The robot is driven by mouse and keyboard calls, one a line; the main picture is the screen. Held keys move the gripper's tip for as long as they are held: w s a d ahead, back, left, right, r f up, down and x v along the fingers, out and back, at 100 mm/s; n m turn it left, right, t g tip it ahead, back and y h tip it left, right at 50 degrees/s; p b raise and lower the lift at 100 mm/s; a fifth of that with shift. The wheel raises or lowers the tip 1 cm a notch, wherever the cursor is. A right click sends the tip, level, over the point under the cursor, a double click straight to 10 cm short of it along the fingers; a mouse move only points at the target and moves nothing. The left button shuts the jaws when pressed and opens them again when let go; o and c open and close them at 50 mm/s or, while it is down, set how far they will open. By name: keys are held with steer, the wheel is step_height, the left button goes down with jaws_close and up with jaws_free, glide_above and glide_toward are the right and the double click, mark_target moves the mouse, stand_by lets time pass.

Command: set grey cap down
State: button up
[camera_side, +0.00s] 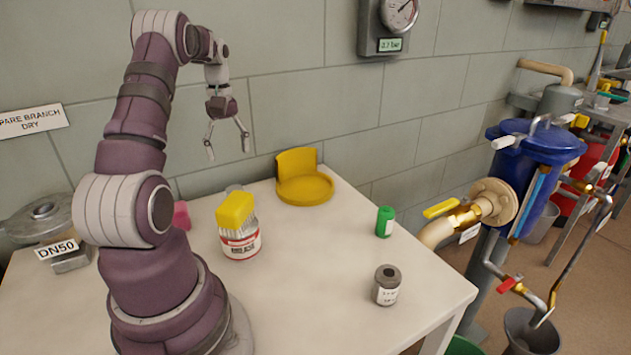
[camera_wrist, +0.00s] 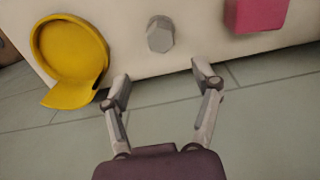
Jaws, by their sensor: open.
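A small grey hexagonal piece, which looks like the grey cap (camera_wrist: 160,36), stands on the white table near the wall in the wrist view. In the side view the grey cap (camera_side: 234,188) is mostly hidden behind the yellow-topped jar (camera_side: 240,228). My gripper (camera_side: 228,149) is open and empty, in the air above the back of the table near the wall. In the wrist view my gripper (camera_wrist: 161,78) has its fingers spread, with the grey piece apart from them, beyond the gap between the tips.
A yellow round dish with a raised back (camera_side: 304,188) and a pink block (camera_side: 181,215) flank the grey piece. A green container (camera_side: 385,221) and a grey labelled container (camera_side: 386,287) stand at the right. The tiled wall (camera_side: 290,90) is close behind. The table's front middle is clear.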

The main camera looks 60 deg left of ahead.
steer(key=w+d+r+m+t, duration=0.1)
steer(key=w+d+r+m, duration=0.25)
steer(key=d, duration=0.35)
steer(key=w+d+r+m+t, duration=0.1)
steer(key=w+d+r+m, duration=0.3)
steer(key=d, duration=0.4)
steer(key=s+d+m+t, duration=0.1)
steer(key=s+d+m, duration=0.2)
steer(key=d+m, duration=0.2)
steer(key=s+d+m+t, duration=0.2)
steer(key=s+d+m, duration=0.2)
steer(key=d, duration=0.5)
steer(key=shift+r+m+t, duration=0.3)
steer(key=shift+m, duration=0.45)
